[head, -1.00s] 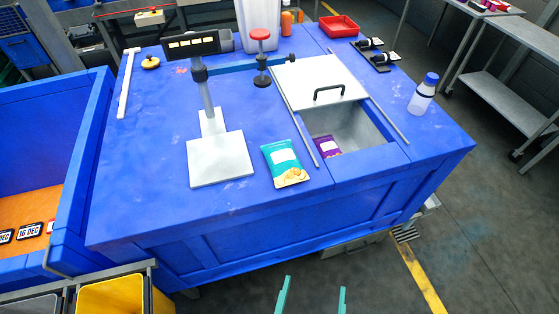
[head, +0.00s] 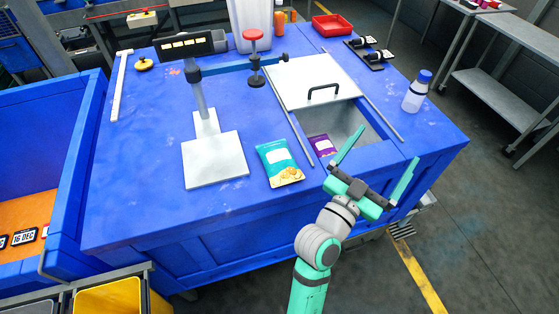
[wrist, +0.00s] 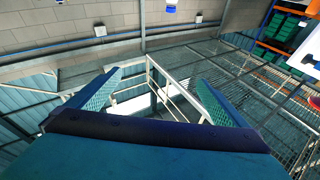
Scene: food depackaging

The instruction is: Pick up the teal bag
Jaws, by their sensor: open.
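The teal bag (head: 278,163) lies flat on the blue table, near its front edge, with a white label and a picture of food on its front. My gripper (head: 382,165) is in front of the table's right part, to the right of the bag and apart from it. Its two teal fingers are spread wide with nothing between them. In the wrist view the open fingers (wrist: 152,95) point at the far wall and railings, and the bag does not show there.
A scale with a white plate (head: 213,160) stands left of the teal bag. A bottle (head: 416,92) stands at right. A yellow bin (head: 108,297) is at lower left.

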